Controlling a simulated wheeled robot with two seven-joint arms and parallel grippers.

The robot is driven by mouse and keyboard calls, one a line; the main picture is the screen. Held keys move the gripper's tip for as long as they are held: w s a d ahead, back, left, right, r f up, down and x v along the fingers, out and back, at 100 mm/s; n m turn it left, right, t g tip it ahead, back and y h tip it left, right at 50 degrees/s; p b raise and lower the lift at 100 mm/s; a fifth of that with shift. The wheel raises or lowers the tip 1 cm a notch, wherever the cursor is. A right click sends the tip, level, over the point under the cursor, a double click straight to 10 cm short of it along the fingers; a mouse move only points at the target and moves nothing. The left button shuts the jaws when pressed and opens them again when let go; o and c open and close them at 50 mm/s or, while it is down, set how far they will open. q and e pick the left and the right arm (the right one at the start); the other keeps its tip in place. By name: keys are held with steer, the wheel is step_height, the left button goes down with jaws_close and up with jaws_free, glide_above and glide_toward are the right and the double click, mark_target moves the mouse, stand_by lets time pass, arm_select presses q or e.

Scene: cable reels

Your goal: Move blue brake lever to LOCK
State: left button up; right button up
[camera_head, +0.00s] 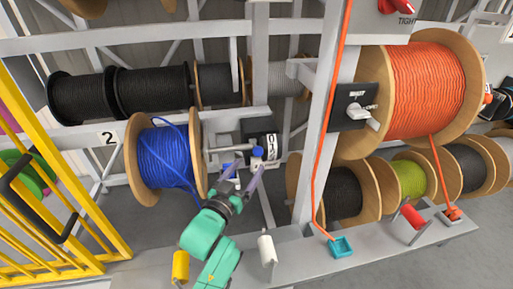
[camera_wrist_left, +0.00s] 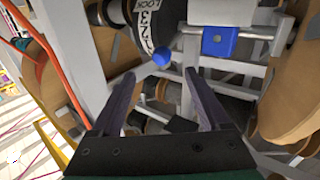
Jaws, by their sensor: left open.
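The blue brake lever's round knob (camera_head: 258,152) sits at the front of a dark brake drum (camera_head: 258,128) beside the blue cable reel (camera_head: 165,155). In the left wrist view the knob (camera_wrist_left: 162,60) is at the low-number end of a white scale (camera_wrist_left: 146,22), away from the word LOCK at its upper end. My left gripper (camera_head: 243,174) is open, pointing up at the knob. In the left wrist view its fingertips (camera_wrist_left: 160,76) stand on either side of the knob's line, with the knob just beyond them; contact cannot be told. My right gripper is not in view.
A blue block (camera_wrist_left: 219,41) sits on the metal shaft right of the knob. Rack posts (camera_head: 318,120), an orange cable (camera_head: 325,150) and an orange reel (camera_head: 425,90) are to the right. A yellow gate (camera_head: 60,170) stands at left. A grey ledge (camera_head: 380,250) runs in front.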

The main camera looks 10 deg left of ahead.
mark_target(255, 152)
arm_select(q)
steer(key=x, duration=0.8)
steer(key=shift+w+a+f+p, duration=0.15)
steer(key=shift+w+a+p, duration=0.15)
steer(key=shift+w+p, duration=0.1)
steer(key=shift+w+d, duration=0.15)
steer(key=shift+w, duration=0.1)
steer(key=shift+d, duration=0.1)
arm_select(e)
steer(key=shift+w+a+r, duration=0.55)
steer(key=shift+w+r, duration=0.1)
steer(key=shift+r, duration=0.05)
arm_select(q)
jaws_close()
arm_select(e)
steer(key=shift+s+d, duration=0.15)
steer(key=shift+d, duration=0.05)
arm_select(q)
steer(key=shift+f, duration=0.15)
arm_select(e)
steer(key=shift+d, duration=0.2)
